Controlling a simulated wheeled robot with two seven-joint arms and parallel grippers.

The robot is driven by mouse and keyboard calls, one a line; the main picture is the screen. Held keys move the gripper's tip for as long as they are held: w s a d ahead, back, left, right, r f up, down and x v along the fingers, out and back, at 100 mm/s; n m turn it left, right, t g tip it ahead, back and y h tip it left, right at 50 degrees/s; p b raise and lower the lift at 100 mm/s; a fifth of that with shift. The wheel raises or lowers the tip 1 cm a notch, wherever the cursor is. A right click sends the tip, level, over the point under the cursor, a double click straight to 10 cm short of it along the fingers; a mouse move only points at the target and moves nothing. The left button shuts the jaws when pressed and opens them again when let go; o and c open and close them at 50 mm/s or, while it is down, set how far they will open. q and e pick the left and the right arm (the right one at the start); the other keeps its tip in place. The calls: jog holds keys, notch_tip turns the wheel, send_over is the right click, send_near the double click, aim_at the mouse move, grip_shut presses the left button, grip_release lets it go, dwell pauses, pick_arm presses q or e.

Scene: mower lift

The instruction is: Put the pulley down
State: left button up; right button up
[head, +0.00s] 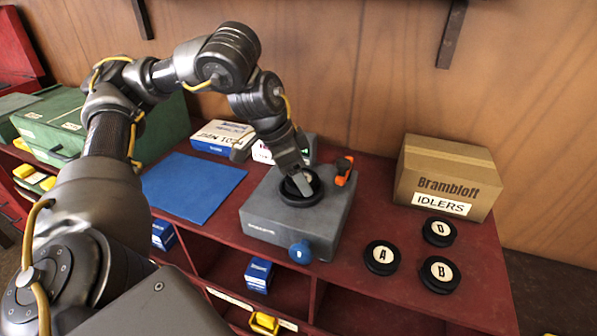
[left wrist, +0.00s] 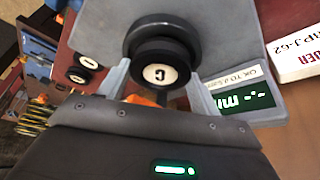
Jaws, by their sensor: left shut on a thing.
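My left gripper (head: 302,184) is shut on a black pulley (head: 292,194) at the top of a grey block-shaped device (head: 262,212). In the left wrist view the pulley (left wrist: 160,50) has a white face marked C and sits between the two fingers (left wrist: 160,88). A wider black round part shows directly behind it, against the grey top. I cannot tell whether the pulley rests on that part or hangs just above it. The device has a blue knob (head: 300,252) in front and an orange part (head: 344,170) at its right rear. My right gripper is not in view.
Pulleys A (head: 381,258), B (head: 439,274) and D (head: 439,231) lie on the red bench right of the device. A cardboard IDLERS box (head: 447,178) stands behind them. A blue mat (head: 193,187) lies bare at left. A green display (left wrist: 245,100) shows beside the device.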

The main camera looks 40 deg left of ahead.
pick_arm(q)
jog(key=shift+f, duration=0.1)
jog(key=o, duration=1)
jog(key=shift+o, duration=0.9)
jog(key=shift+a+r, duration=0.1)
jog(key=shift+r, duration=0.45)
jog(key=p+v, duration=0.2)
jog(key=v, duration=0.9)
jog(key=shift+s+p, duration=0.15)
jog(key=shift+p, duration=0.2)
